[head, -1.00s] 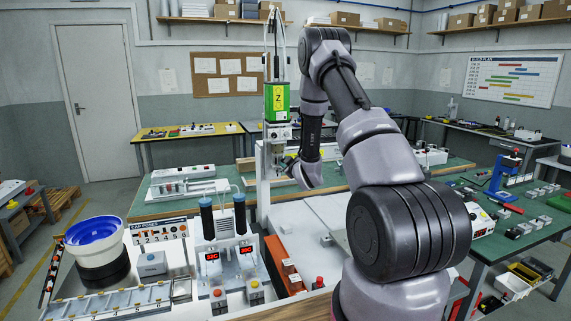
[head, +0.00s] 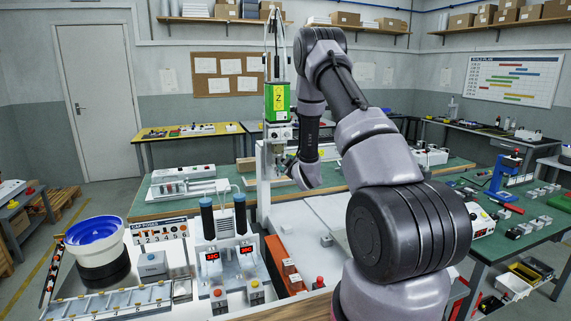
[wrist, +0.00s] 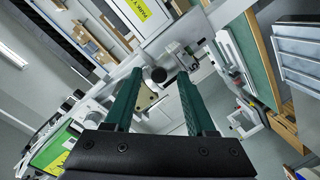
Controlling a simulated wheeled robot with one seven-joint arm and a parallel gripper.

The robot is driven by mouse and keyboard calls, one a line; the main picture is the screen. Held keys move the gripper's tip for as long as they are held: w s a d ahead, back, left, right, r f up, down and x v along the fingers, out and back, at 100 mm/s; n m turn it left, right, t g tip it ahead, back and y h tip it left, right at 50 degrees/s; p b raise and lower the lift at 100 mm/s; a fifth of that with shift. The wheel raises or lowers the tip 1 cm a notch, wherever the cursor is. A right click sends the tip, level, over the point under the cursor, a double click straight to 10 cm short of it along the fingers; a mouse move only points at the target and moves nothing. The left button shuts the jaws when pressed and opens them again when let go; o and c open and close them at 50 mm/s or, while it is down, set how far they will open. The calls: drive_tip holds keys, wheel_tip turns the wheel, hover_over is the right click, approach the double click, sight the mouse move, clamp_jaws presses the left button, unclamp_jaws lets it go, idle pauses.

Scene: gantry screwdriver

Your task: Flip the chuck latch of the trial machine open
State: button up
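The trial machine (head: 264,180) is a white gantry with a green Z unit (head: 278,100) on its upright. The chuck area (head: 279,133) is just below that unit, and the latch is too small to make out there. My gripper (head: 284,164) is beside the upright, below the chuck area, largely hidden by my own wrist. In the wrist view my gripper (wrist: 159,74) has its two green fingers apart with nothing held. A dark round knob (wrist: 157,74) and a beige plate (wrist: 149,97) show between the fingers. I cannot tell whether either finger touches them, or which part is the latch.
Bottle-like dark handles stand on the white station (head: 225,265) at the front, with a blue-rimmed bowl (head: 95,233) to its left. An orange rail (head: 280,260) runs alongside. The white machine bed (head: 300,222) is mostly clear, with a small grey block (head: 327,240) on it.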

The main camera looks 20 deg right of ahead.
drive_tip(key=s+r, duration=0.1)
drive_tip(key=s, duration=0.9)
drive_tip(key=shift+s+r, duration=0.2)
drive_tip(key=shift+s, duration=0.15)
drive_tip(key=shift+r, duration=0.15)
drive_tip(key=s+a+r+m+g+h, duration=0.1)
drive_tip(key=s+r+m+g, duration=0.2)
drive_tip(key=r, duration=0.6)
drive_tip(key=s+r+m+g+h, duration=0.1)
drive_tip(key=s+r+m, duration=0.35)
drive_tip(key=r, duration=0.45)
drive_tip(key=s+a+r+m+g+y, duration=0.1)
drive_tip(key=s+a+r+m+g, duration=0.1)
drive_tip(key=s, duration=0.7)
drive_tip(key=s+a+r+m+g+y, duration=0.1)
drive_tip(key=s+a+r+m, duration=0.1)
drive_tip(key=s, duration=0.7)
drive_tip(key=s+a+r+m+g+y, duration=0.2)
drive_tip(key=s+a+r, duration=0.2)
drive_tip(key=s, duration=0.5)
drive_tip(key=shift+s+a+r+g, duration=0.25)
drive_tip(key=shift+a+r+g, duration=0.05)
drive_tip(key=shift+a, duration=0.65)
